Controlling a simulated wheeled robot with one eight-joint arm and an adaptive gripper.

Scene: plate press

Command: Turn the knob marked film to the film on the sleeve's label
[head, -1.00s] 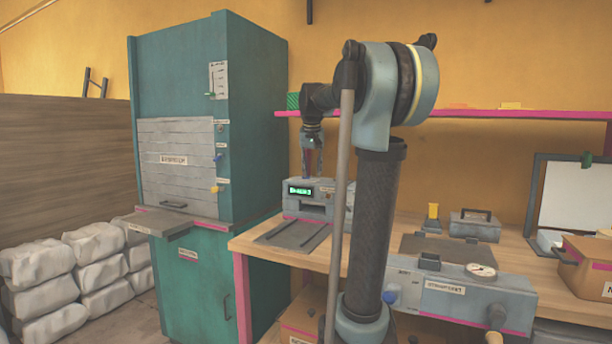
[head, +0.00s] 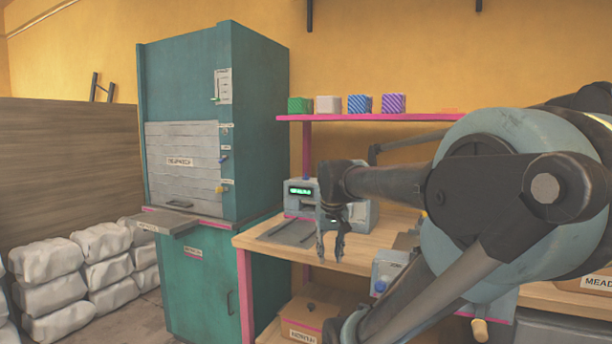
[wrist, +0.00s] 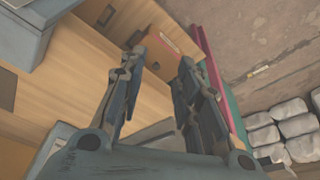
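My gripper (head: 330,257) hangs fingers-down, open and empty, in front of the table's grey device with a green display (head: 300,191). In the wrist view its two fingers (wrist: 161,62) are spread apart with nothing between them. The teal cabinet (head: 185,80) carries a blue knob (head: 222,160) and a yellow one (head: 221,188) beside small labels I cannot read. Another blue knob (head: 380,286) is on the grey unit (head: 391,266) at the table's front, partly behind my arm. I cannot tell which knob is marked film. No sleeve label is readable.
The wooden table (head: 375,247) has a pink-edged leg; a labelled carton (head: 303,325) stands below. A pink shelf (head: 345,117) holds several coloured boxes. White sacks (head: 100,242) are stacked left. My arm hides much of the right side.

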